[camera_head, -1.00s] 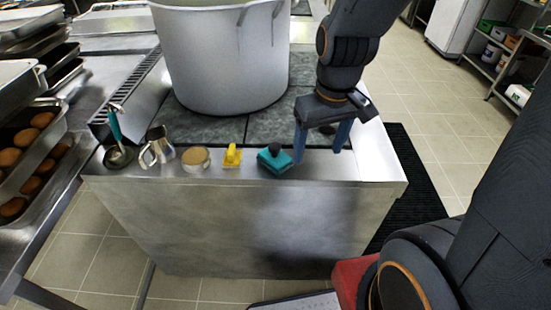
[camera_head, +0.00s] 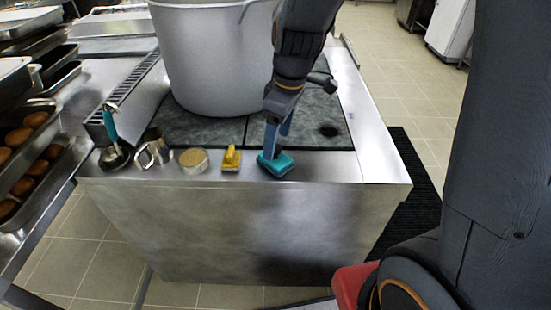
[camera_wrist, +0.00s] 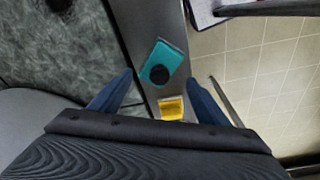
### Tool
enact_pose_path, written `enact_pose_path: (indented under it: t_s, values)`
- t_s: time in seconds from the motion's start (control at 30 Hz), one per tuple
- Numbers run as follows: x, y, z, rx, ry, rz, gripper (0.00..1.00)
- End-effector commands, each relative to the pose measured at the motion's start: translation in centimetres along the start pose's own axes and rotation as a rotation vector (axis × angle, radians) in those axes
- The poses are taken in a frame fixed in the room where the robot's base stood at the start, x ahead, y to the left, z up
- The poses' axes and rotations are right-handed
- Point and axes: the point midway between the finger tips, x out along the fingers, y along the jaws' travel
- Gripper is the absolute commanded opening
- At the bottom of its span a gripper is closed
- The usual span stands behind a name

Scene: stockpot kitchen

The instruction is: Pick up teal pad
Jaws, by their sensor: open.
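The teal pad (camera_head: 276,165) lies on the steel front ledge of the stove block, right of a yellow-handled item (camera_head: 231,159). In the wrist view the teal pad (camera_wrist: 164,62) shows a round black knob on top, ahead of and between the lines of my fingers. My gripper (camera_head: 277,138) is above the pad in the head view, its blue fingers pointing down and partly in front of the pad's back edge. In the wrist view the fingers of my gripper (camera_wrist: 155,92) are spread wide with nothing held. I cannot tell whether a finger touches the pad.
A large stockpot (camera_head: 212,60) stands close behind on the dark stove plate. Left along the ledge are a round tan-topped tin (camera_head: 194,160), a metal cup (camera_head: 153,150) and a teal-handled ladle (camera_head: 112,140). The ledge right of the pad is clear.

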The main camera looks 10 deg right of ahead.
Motion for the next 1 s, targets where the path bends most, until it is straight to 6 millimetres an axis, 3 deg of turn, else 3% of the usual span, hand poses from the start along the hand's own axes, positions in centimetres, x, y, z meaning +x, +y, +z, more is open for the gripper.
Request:
enact_pose_path:
  t_s: [0.3, 0.6, 0.67, 0.9, 1.0]
  values:
    - [3.5, -0.2, 0.0, 0.001, 0.0, -0.003, 0.69]
    - [3.9, -0.1, -0.1, 0.001, 0.002, -0.001, 0.69]
    - [3.9, -0.1, -0.1, 0.001, 0.002, -0.001, 0.62]
    - [3.9, -0.2, 0.0, 0.001, 0.001, -0.001, 0.23]
    - [3.9, -0.2, 0.0, 0.001, 0.001, -0.001, 0.22]
